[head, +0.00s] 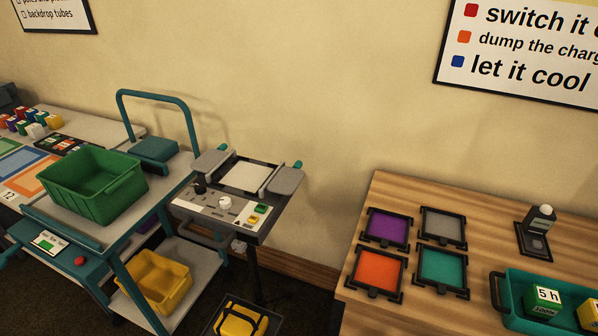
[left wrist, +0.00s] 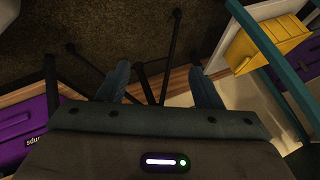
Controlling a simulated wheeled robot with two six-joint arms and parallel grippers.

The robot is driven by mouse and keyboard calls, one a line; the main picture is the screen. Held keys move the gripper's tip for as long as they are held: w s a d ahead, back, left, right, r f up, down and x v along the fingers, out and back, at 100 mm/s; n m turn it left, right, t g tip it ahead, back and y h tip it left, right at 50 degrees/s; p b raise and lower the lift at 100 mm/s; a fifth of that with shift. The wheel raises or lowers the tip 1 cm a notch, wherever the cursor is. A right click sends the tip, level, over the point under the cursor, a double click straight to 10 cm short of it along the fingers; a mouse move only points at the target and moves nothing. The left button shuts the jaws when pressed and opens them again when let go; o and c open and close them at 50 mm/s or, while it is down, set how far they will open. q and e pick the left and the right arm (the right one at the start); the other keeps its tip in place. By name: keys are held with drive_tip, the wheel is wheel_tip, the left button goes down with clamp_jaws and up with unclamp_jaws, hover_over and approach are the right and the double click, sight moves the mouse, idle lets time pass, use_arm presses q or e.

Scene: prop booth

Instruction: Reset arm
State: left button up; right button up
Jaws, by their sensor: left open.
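My left gripper (left wrist: 162,80) shows in the left wrist view, with its two blue-grey fingers spread apart and nothing between them. Dark thin legs of a stand (left wrist: 163,72) lie beyond the fingers, over the dark floor. Neither gripper shows in the head view, and my right gripper is in no view.
In the head view a green bin (head: 95,190) sits on a teal cart, with a yellow bin (head: 155,280) on its lower shelf. A grey device (head: 235,195) stands beside it. A wooden table (head: 375,200) at right holds colored frames (head: 381,271) and a teal tray (head: 515,318).

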use_arm(q)
drive_tip(key=s+f+n+g, duration=0.3)
drive_tip(key=s+f, duration=0.2)
drive_tip(key=s, duration=0.6)
drive_tip(key=s+d+f+n+g, duration=0.1)
drive_tip(key=s+f+n+g, duration=0.2)
drive_tip(key=s, duration=0.8)
drive_tip(key=shift+s+f, duration=0.25)
drive_tip(key=shift+f, duration=0.6)
